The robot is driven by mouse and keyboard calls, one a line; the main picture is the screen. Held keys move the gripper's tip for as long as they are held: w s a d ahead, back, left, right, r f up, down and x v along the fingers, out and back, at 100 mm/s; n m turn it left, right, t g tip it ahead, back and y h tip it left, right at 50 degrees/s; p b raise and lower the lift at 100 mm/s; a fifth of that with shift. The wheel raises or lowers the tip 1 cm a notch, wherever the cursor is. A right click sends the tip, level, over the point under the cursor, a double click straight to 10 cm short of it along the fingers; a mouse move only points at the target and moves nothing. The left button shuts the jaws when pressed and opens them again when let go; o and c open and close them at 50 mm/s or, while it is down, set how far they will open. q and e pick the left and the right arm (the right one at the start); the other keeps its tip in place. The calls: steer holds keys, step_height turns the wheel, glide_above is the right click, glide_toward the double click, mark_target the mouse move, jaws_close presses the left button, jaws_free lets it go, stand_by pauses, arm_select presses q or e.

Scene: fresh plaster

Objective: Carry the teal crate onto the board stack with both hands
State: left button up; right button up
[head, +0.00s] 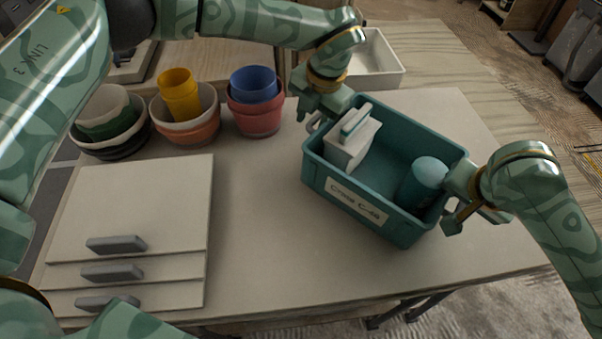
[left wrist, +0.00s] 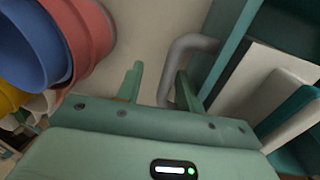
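The teal crate (head: 345,208), labelled on its front, stands on the table at the right of the head view. It holds a pale box-like item (head: 352,145) and a teal cylinder (head: 422,183). My left gripper (head: 318,112) is at its far-left end. In the left wrist view the left fingers (left wrist: 158,85) are apart, and the crate's grey handle (left wrist: 185,50) reaches between them, close to the right finger. My right gripper (head: 472,218) is beside the right end, fingers apart; the handle there is hidden. The board stack (head: 135,195), pale boards with grey grips, lies at the left.
Stacked bowls and cups stand behind the boards: a dark-rimmed bowl (head: 105,145), an orange bowl (head: 190,132) and a red pot (head: 255,118). A white tray (head: 378,65) lies behind the crate. The table between boards and crate is clear.

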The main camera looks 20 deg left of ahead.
arm_select(q)
steer(key=shift+o, duration=0.2)
steer(key=v, duration=0.6)
steer(key=shift+s+d, duration=0.15)
steer(key=shift+d, duration=0.2)
arm_select(e)
steer(key=shift+a+r, duration=0.25)
steer(key=shift+a, duration=0.1)
steer(key=shift+o, duration=0.5)
steer(key=shift+s+r, duration=0.2)
steer(key=shift+r, duration=0.2)
arm_select(q)
steer(key=shift+c, duration=0.8)
arm_select(e)
steer(key=v, duration=0.7)
steer(key=shift+d, duration=0.1)
